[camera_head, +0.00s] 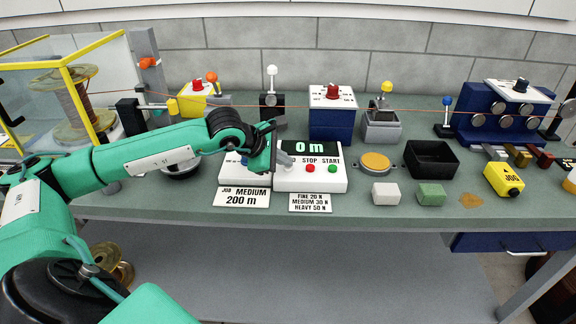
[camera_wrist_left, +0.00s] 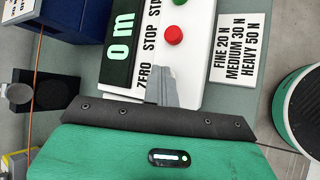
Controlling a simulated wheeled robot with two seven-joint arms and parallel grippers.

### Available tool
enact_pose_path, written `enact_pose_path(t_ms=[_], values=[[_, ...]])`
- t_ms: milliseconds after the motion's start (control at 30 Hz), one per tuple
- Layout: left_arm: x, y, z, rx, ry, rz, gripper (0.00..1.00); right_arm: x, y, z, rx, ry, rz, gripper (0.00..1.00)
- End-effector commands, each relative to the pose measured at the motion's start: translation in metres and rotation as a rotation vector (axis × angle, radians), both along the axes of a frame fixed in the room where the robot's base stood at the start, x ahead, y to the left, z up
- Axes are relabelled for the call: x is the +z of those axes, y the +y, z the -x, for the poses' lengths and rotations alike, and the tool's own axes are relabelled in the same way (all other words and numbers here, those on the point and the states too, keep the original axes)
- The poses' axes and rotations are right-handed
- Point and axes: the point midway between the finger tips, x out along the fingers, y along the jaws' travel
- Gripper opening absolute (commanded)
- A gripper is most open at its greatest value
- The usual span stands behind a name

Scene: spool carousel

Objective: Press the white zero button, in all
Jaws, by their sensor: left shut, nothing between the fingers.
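The white control panel (camera_head: 312,184) has a black display (camera_head: 309,147) reading "0 m" and the labels STOP and START. The red button (camera_head: 310,168) and the green button (camera_head: 332,169) show clearly. My left gripper (camera_head: 285,160) is shut and empty, with its fingertips at the left part of the panel. In the left wrist view its grey fingers (camera_wrist_left: 161,86) lie over the panel beside the word ZERO. The white zero button is hidden by the fingers, and I cannot tell whether they touch it. My right gripper is not in view.
A second white panel stands left of it, partly behind my left arm. Cards reading "JOB MEDIUM 200 m" (camera_head: 241,197) and tension values (camera_head: 310,203) lie in front. A blue box with a red knob (camera_head: 332,118) stands behind. A black tray (camera_head: 432,160) lies to the right.

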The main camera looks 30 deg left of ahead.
Motion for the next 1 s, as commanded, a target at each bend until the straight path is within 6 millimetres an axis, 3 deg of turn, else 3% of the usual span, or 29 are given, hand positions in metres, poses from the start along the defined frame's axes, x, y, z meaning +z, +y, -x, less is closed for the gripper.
enact_pose_path(t_ms=[333, 767, 1000], values=[[0.016, 0.0, 0.0, -0.001, 0.0, 0.001, 0.0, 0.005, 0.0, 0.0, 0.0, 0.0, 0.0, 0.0], [0.02, 0.0, 0.0, 0.0, 0.0, 0.0, 0.0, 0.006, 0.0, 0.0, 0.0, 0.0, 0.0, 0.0], [0.042, 0.0, 0.0, -0.001, -0.002, 0.0, 0.0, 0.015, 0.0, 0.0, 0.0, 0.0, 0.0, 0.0]])
